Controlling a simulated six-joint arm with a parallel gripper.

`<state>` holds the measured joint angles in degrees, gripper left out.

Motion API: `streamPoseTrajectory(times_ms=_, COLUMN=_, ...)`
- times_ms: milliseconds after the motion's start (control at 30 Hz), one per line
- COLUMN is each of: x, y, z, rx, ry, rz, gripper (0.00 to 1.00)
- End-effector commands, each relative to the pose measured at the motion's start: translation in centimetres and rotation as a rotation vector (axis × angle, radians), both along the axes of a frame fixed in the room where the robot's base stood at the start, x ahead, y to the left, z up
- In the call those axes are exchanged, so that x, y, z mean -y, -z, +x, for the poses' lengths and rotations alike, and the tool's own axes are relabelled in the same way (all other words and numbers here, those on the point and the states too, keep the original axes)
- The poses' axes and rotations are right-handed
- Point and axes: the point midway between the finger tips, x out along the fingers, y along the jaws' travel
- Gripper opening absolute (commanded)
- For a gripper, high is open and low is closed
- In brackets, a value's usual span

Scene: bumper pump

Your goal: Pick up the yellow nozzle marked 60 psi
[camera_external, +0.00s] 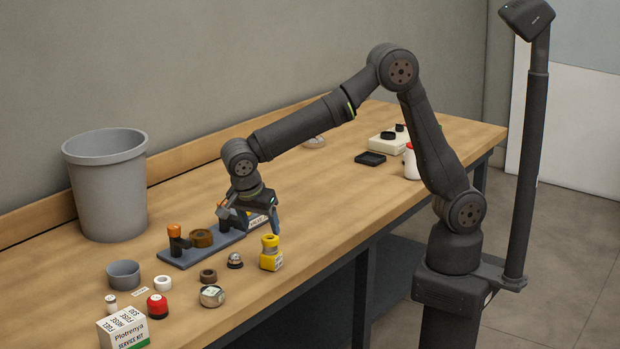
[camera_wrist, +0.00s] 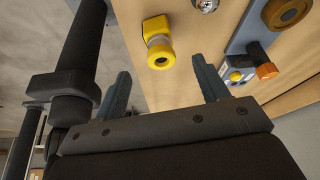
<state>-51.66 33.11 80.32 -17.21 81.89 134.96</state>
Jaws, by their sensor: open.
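The yellow nozzle (camera_external: 270,253) stands upright near the front edge of the bench, with a round top and a blockier base; any 60 psi marking is too small to read. In the wrist view the yellow nozzle (camera_wrist: 158,45) lies beyond and between the fingertips, apart from them. My gripper (camera_external: 252,218) is above the bench, a little behind and left of the nozzle. In the wrist view my gripper (camera_wrist: 163,85) is open and empty, its two fingers wide apart.
A grey plate (camera_external: 205,252) holds an orange-topped post (camera_external: 176,240) and a brown ring (camera_external: 202,238) beside the gripper. A small metal-topped part (camera_external: 235,261) stands left of the nozzle. A grey bin (camera_external: 108,185) stands at the back left. The bench's right middle is mostly clear.

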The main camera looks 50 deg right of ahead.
Motion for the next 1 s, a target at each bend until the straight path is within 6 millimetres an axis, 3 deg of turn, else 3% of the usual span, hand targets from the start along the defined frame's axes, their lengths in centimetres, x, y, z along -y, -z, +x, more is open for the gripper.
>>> streamPoseTrajectory(times_ms=100, x=1.1, y=2.5, z=0.2, rx=-0.002, ry=0.0, rz=-0.004, gripper=0.67)
streamPoseTrajectory(times_ms=300, x=2.3, y=5.6, z=0.4, rx=-0.002, ry=-0.001, rz=-0.002, gripper=0.67)
streamPoseTrajectory(times_ms=567, x=3.1, y=7.4, z=0.5, rx=-0.003, ry=-0.002, rz=-0.002, gripper=0.67)
streamPoseTrajectory(times_ms=800, x=4.5, y=10.6, z=0.7, rx=-0.002, ry=-0.001, rz=-0.002, gripper=0.67)
streamPoseTrajectory(times_ms=1000, x=4.7, y=11.3, z=0.7, rx=-0.001, ry=-0.002, rz=0.0, gripper=0.67)
